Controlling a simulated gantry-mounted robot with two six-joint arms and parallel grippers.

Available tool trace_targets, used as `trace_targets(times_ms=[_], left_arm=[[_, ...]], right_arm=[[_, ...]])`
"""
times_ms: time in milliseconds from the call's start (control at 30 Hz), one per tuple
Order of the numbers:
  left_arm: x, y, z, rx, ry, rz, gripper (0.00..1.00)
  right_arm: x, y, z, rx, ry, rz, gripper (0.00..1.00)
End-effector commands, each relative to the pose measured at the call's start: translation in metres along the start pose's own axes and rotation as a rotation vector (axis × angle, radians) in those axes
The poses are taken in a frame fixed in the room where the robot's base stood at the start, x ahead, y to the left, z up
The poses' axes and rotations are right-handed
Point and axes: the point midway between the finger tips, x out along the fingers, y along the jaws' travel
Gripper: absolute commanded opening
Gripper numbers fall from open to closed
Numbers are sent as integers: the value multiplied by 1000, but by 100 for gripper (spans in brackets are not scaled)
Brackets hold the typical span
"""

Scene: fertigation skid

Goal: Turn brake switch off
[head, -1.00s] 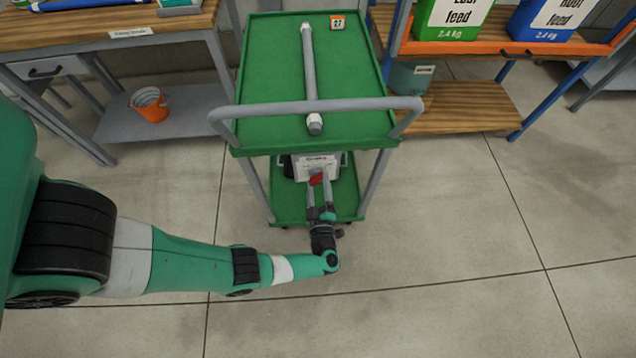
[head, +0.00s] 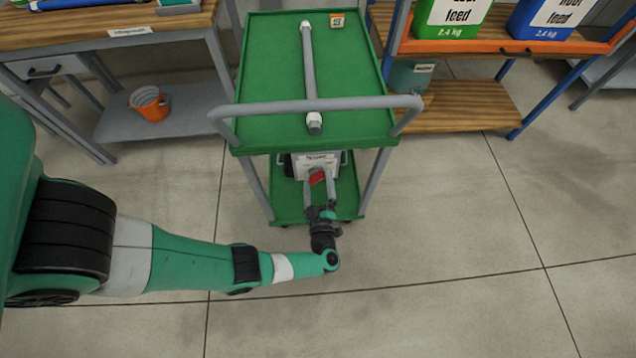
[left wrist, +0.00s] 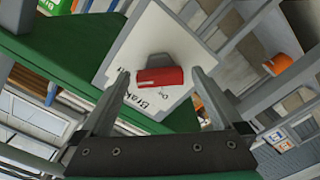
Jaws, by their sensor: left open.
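The brake switch (head: 317,177) has a red handle on a white labelled panel (head: 310,160) on the cart's lower level. In the left wrist view the red handle (left wrist: 160,76) stands out from the white panel (left wrist: 130,50), with part of the lettering "Brake" readable and the rest partly hidden. My left gripper (head: 319,182) is open, its two fingers apart and pointing at the panel. In the left wrist view the fingers (left wrist: 160,85) lie on either side of the red handle; I cannot tell whether they touch it. My right gripper is not in view.
The green cart (head: 270,70) has a grey push bar (head: 350,103) above my left gripper. A grey pipe (head: 309,70) lies on its top. A workbench with an orange bucket (head: 149,104) stands left, and a feed shelf (head: 470,105) right. The floor in front is clear.

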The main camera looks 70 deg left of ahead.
Motion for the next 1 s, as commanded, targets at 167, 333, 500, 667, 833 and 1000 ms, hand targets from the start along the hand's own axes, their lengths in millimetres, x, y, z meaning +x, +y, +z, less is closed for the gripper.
trace_targets(times_ms=[167, 333, 500, 667, 833, 1000], left_arm=[[-17, 2, 1, 0, -5, 3, 100], [-57, 2, 1, 0, -7, 7, 100], [-95, 1, 2, 0, -5, 4, 100], [-113, 0, 1, 0, -2, 2, 100], [-116, 0, 0, 1, 1, 0, 100], [-116, 0, 0, 1, 0, 0, 100]], right_arm=[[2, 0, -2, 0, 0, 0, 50], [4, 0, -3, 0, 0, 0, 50], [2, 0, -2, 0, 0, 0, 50], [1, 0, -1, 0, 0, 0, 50], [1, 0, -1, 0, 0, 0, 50], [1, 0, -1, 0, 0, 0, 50]])
